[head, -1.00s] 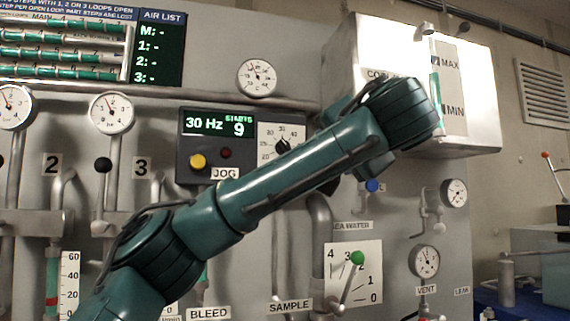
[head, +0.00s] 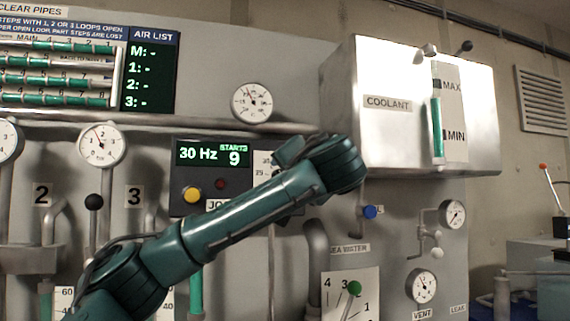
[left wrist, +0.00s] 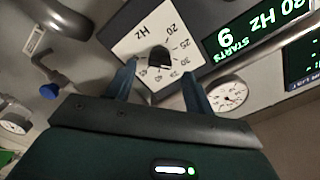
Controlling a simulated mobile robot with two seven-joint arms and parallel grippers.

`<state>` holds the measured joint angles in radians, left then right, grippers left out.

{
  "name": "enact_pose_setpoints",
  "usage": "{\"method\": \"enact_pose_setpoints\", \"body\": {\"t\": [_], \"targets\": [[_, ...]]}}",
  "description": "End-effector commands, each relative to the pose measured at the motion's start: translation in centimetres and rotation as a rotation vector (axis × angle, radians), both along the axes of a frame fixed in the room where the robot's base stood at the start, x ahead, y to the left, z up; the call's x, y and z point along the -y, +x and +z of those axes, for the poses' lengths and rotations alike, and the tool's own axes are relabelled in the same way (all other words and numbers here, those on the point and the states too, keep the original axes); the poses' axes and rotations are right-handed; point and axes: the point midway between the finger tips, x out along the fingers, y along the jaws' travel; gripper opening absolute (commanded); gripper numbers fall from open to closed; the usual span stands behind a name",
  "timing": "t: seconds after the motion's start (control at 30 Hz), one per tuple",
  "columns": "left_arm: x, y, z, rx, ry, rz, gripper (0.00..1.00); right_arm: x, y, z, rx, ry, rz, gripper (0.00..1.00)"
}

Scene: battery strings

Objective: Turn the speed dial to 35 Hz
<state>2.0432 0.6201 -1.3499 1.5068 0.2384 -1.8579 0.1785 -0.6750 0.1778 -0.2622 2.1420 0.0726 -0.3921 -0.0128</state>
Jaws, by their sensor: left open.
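The speed dial (left wrist: 159,58) is a black knob on a white plate (left wrist: 131,43) marked Hz, with numbers from 20 up to 45, in the left wrist view. In the head view only the left edge of that plate (head: 262,162) shows; my left arm hides the knob. The green display (head: 212,154) reads 30 Hz and STARTS 9. My left gripper (left wrist: 160,72) is open, its fingers on either side of the knob in the left wrist view. I cannot tell whether they touch it. My right gripper is in neither view.
A yellow button (head: 193,195) and a dark red lamp (head: 220,184) sit below the display. The steel coolant tank (head: 345,110) juts out at the right. A blue-knobbed valve (head: 370,212) and a green-knobbed lever (head: 354,287) are below it.

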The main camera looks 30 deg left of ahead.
Motion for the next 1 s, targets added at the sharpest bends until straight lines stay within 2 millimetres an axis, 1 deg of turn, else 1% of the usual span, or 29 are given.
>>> {"method": "enact_pose_setpoints", "body": {"t": [0.03, 0.2, 0.33, 0.57, 0.67, 1.0], "targets": [[-0.8, 0.5, 0.2, -0.001, -0.001, 0.003, 0.53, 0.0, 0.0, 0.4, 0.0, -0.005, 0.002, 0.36], [-2.0, 1.7, 0.1, 0.0, 0.001, 0.001, 0.53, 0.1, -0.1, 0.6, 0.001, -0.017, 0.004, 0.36], [-2.5, 2.1, 0.0, 0.0, 0.0, 0.0, 0.53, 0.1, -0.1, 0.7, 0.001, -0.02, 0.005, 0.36], [-2.5, 2.1, 0.0, 0.0, -0.001, -0.001, 0.53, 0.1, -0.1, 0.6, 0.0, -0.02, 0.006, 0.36], [-2.5, 2.1, 0.0, 0.001, -0.001, -0.001, 0.46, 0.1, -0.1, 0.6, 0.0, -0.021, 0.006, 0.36], [-2.4, 2.1, 0.0, 0.0, 0.0, -0.001, 0.18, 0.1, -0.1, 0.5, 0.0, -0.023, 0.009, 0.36]]}}
